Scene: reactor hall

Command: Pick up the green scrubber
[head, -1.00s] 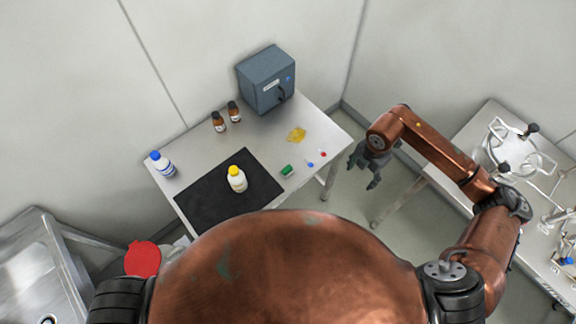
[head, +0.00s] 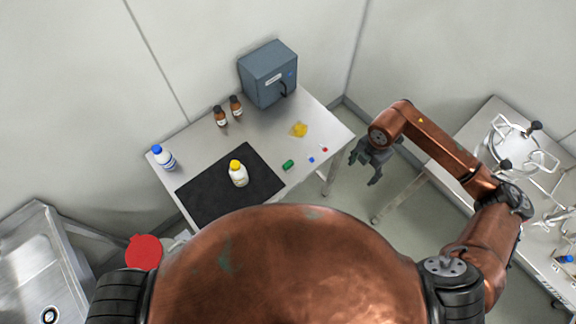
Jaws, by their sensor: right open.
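The green scrubber (head: 288,165) is a small green block on the steel table (head: 203,143), just right of the black mat. My right gripper (head: 367,171) is open and empty. It hangs beyond the table's right edge, to the right of the scrubber and apart from it. My left gripper is not in the head view.
A white bottle with yellow cap (head: 238,174) stands on the black mat (head: 210,198). A blue-capped bottle (head: 163,158), brown bottles (head: 221,117), a grey box (head: 267,72), a yellow item (head: 299,130) and small blue and red pieces share the table. A second table (head: 500,120) stands right.

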